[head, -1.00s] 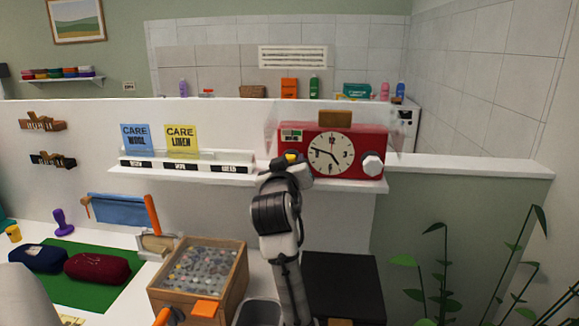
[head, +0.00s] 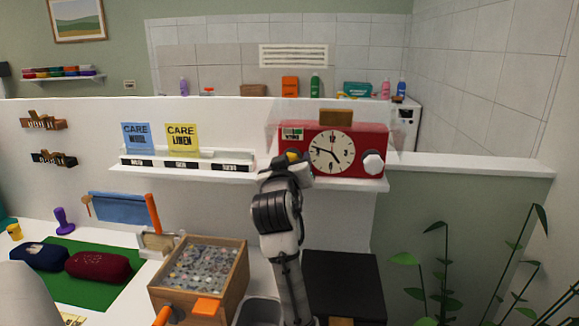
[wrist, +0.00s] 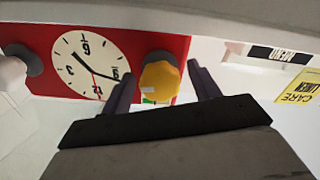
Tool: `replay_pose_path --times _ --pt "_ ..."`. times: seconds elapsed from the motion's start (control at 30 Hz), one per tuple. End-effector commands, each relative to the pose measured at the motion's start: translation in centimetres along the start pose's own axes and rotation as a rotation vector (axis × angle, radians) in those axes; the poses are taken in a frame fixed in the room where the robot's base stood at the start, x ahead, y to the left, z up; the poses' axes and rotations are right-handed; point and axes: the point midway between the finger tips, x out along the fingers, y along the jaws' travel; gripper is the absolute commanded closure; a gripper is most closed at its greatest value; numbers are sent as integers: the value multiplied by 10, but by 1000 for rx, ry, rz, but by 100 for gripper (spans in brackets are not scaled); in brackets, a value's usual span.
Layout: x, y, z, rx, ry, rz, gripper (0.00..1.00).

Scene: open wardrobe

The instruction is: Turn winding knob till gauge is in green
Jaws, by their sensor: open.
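A red timer clock (head: 376,141) with a round cream dial stands on the white shelf. A yellow winding knob (wrist: 160,76) is on its front, with a small patch of it showing in the head view (head: 292,156). A white knob (head: 373,163) is at the clock's right side. The small gauge label (head: 292,134) with green on it is at the upper left of the clock; its reading is too small to tell. My gripper (wrist: 162,88) is open, with one finger on each side of the yellow knob. I cannot tell whether the fingers touch it.
A blue care card (head: 138,136) and a yellow care card (head: 182,138) stand on the shelf (head: 215,180) left of my arm. A wooden box (head: 240,275) of small pieces is below. A brown block (head: 335,117) sits atop the clock.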

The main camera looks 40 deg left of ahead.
Motion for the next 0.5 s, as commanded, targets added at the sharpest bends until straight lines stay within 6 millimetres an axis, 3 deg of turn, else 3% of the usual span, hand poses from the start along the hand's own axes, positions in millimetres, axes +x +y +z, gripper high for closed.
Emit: replay_pose_path --times 0.17,0.5 --pt "-15 0 0 0 2 0 39" --pt "-90 0 -1 1 3 -2 39"
